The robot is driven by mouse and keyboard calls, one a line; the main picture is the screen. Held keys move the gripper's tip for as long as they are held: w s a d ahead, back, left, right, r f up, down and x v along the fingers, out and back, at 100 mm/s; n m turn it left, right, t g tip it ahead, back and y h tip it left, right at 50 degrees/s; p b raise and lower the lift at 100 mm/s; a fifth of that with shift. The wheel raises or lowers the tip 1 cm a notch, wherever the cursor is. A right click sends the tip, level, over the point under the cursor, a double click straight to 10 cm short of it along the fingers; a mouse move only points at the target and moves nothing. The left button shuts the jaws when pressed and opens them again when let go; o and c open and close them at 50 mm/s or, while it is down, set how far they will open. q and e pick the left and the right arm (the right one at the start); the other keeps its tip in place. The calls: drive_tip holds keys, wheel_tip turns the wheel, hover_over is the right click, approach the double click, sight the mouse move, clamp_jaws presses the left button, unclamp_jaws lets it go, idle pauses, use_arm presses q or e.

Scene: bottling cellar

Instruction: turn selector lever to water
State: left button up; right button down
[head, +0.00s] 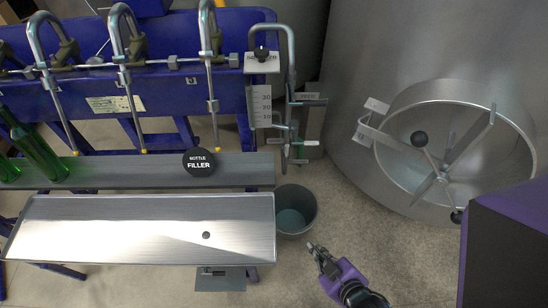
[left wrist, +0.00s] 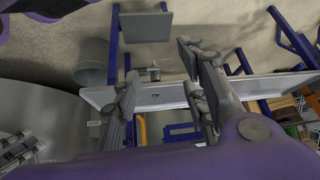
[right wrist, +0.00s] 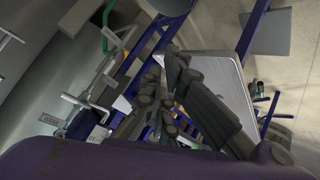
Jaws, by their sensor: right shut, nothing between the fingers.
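At the right end of the bottle filler, a pipe and valve assembly (head: 287,125) stands beside a scale plate (head: 261,105). A small light handle with a green end (head: 303,143) sticks out to its right, perhaps the selector lever; its markings are too small to read. A labelled plate with a black knob (head: 262,62) sits above. My right gripper (head: 316,250) is shut and empty, below and apart from the assembly, near the bucket. In the right wrist view its fingers (right wrist: 164,72) are together. My left gripper (left wrist: 160,65) is open and empty in the left wrist view; the head view does not show it.
A grey bucket (head: 312,213) stands on the floor under the valve. The steel tray (head: 140,228) and blue filler frame (head: 180,60) fill the left. A large steel tank (head: 400,50) with a round hatch (head: 520,125) stands right. Green bottles (head: 40,150) lean far left.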

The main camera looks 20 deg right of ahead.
sight(287, 152)
drive_tip(key=w+f+n+t+y+b, duration=0.1)
drive_tip(key=w+f+n+b, duration=0.2)
drive_tip(key=w, duration=0.2)
drive_tip(key=w+f+n+t+b, duration=0.2)
drive_tip(key=w+f+n+b, duration=0.1)
drive_tip(key=w, duration=0.3)
drive_tip(key=w+a+r+n+t+y+b, duration=0.15)
drive_tip(key=w+n+b, duration=0.3)
drive_tip(key=w, duration=0.85)
drive_tip(key=w+a+r+n+t+y+b, duration=0.1)
drive_tip(key=w+a+r+n+t+b, duration=0.25)
drive_tip(key=w, duration=0.95)
use_arm(q)
wheel_tip(287, 152, down, 14)
drive_tip(key=b, duration=0.1)
drive_tip(key=shift+s+a, duration=0.2)
drive_tip(key=shift+s, duration=0.05)
use_arm(e)
drive_tip(key=shift+n+g, duration=0.3)
drive_tip(key=shift+g, duration=0.2)
drive_tip(key=shift+s+d+f, duration=0.1)
drive_tip(key=shift+d+f, duration=0.2)
drive_tip(key=shift+d, duration=0.45)
drive_tip(key=shift+w+d+f, duration=0.1)
drive_tip(key=shift+d+f, duration=0.15)
drive_tip(key=shift+d, duration=0.55)
drive_tip(key=shift+s+d+f, duration=0.1)
drive_tip(key=shift+d+f, duration=0.2)
drive_tip(key=shift+d, duration=0.45)
